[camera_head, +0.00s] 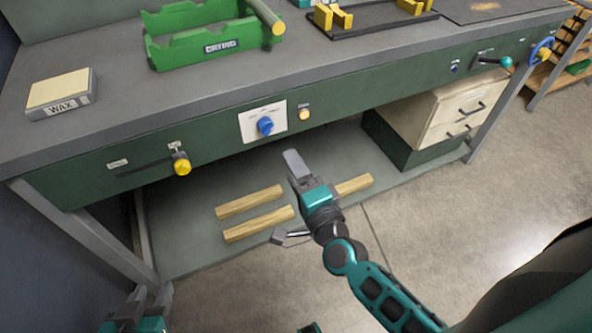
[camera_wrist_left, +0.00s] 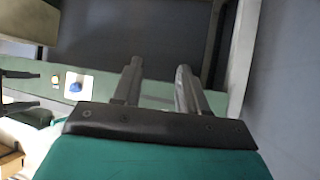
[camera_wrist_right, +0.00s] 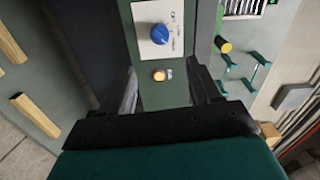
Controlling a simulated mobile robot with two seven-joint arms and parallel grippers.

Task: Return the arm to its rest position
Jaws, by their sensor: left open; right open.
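My right arm comes in from the lower right in the head view. Its gripper (camera_head: 296,164) is open and empty in front of the bench's green front panel, below the blue knob (camera_head: 265,126). In the right wrist view, the spread fingers of this gripper (camera_wrist_right: 163,88) frame an amber button (camera_wrist_right: 159,75), with the blue knob (camera_wrist_right: 158,34) beyond. I cannot tell how close the fingers are to the panel. My left gripper (camera_head: 150,298) is low at the bottom left of the head view. In the left wrist view, its fingers (camera_wrist_left: 158,75) are apart with nothing between them.
The bench top holds a wax block (camera_head: 62,93), a green drying rack (camera_head: 190,48) and a black tray (camera_head: 372,24). Several wood pieces (camera_head: 250,201) lie on the lower shelf. A drawer unit (camera_head: 437,108) stands under the bench. Floor is open at right.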

